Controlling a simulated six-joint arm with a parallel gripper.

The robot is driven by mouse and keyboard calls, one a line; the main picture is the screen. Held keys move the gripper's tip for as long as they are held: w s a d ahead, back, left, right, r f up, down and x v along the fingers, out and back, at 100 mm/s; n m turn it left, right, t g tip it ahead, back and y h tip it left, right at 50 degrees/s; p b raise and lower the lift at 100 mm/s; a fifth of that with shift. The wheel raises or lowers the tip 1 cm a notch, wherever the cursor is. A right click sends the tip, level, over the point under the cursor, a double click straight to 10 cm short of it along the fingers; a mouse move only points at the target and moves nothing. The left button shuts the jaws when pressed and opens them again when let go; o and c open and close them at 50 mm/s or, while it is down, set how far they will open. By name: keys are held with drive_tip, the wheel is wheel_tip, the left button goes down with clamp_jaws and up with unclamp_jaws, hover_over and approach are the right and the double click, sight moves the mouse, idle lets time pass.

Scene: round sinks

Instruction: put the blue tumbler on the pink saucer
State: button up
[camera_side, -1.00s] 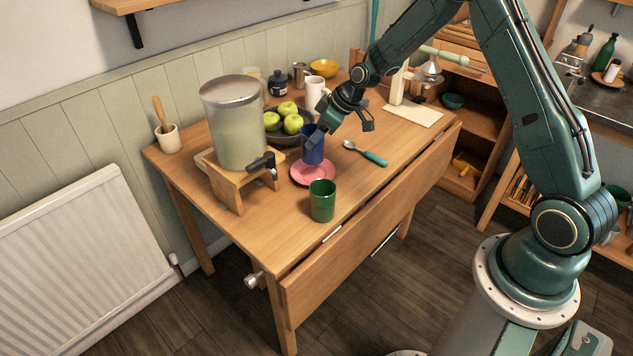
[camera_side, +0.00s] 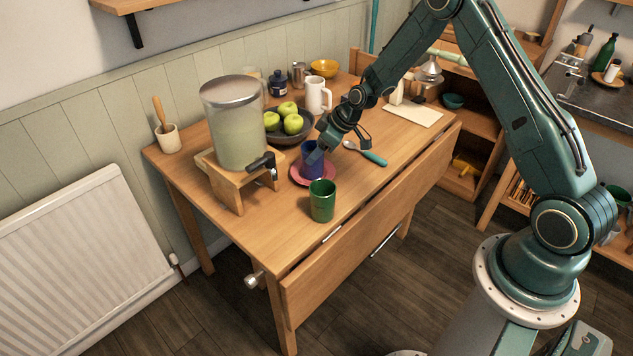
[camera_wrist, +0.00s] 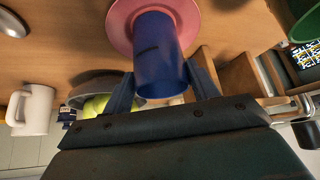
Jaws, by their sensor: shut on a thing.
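The blue tumbler (camera_side: 312,163) is upright over the pink saucer (camera_side: 299,178), and its base looks to be on or just above the saucer's middle. In the wrist view the tumbler (camera_wrist: 160,55) is between my two fingers, with the saucer (camera_wrist: 121,22) around its far end. My gripper (camera_side: 318,150) is shut on the tumbler near its upper part. The exact contact between tumbler base and saucer cannot be made out.
A green tumbler (camera_side: 322,202) stands just in front of the saucer. A dark bowl of green apples (camera_side: 292,124) is behind it. A drink dispenser (camera_side: 237,125) stands left, and a teal-handled spoon (camera_side: 374,158) lies right. A white mug (camera_side: 317,96) stands behind.

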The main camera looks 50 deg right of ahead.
drive_tip(key=shift+f, duration=0.1)
drive_tip(key=o, duration=1.4)
drive_tip(key=v, duration=1.2)
